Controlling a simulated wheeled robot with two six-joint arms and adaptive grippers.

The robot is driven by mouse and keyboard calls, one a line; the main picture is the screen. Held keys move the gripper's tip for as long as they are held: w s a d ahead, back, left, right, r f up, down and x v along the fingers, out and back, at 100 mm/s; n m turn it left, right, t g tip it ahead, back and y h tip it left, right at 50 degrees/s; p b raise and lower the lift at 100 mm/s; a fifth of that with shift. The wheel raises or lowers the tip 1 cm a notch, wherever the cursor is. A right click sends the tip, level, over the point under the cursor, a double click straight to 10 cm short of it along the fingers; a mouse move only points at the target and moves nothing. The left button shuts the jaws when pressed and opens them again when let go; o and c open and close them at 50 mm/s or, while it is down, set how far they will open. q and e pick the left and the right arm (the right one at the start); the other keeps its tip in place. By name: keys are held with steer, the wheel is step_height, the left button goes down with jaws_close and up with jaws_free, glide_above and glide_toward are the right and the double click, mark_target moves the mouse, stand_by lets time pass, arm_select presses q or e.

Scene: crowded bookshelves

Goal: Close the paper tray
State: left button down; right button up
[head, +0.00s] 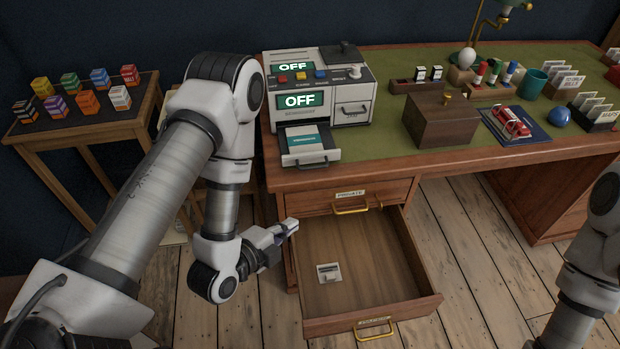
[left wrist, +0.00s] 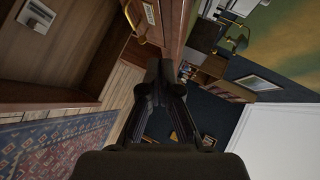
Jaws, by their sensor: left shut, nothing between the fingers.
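The paper tray (head: 309,150) sticks out from the lower front of the white machine (head: 320,95) at the left end of the desk. It holds a teal and white packet and has a handle on its front. My left gripper (head: 290,228) is shut and empty, below and in front of the tray, beside the left wall of an open desk drawer. In the left wrist view the shut fingers (left wrist: 166,75) show in the middle, and the paper tray cannot be made out for sure. My right arm shows at the right edge of the head view, but its gripper is out of view.
The open drawer (head: 420,262) juts out below the desk top, with a small pale item (head: 329,272) inside. A wooden box (head: 440,122) stands right of the machine. A side table (head: 60,128) with small coloured boxes stands left, behind my left arm.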

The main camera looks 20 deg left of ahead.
mark_target(302, 136)
arm_select(q)
steer(key=w+r+t+p, duration=0.1)
steer(key=w+t, duration=0.1)
steer(key=w, duration=1.3)
steer(key=shift+a+m+t, duration=0.3)
steer(key=shift+a, duration=0.1)
arm_select(e)
steer(key=shift+r, duration=0.1)
arm_select(q)
steer(key=w+a+b, duration=0.1)
steer(key=w+a, duration=0.1)
steer(key=w, duration=0.2)
steer(key=w+a+b, duration=0.1)
steer(key=w+a, duration=0.2)
steer(key=w, duration=0.1)
steer(key=w+a+b, duration=0.1)
steer(key=w+a, duration=0.1)
steer(key=w, duration=0.2)
steer(key=shift+a+b, duration=0.3)
steer(key=shift+w+r, duration=0.1)
steer(key=shift+r, duration=0.2)
arm_select(e)
step_height(302, 136, down, 4)
steer(key=shift+s+r, duration=0.15)
steer(key=shift+r, duration=0.05)
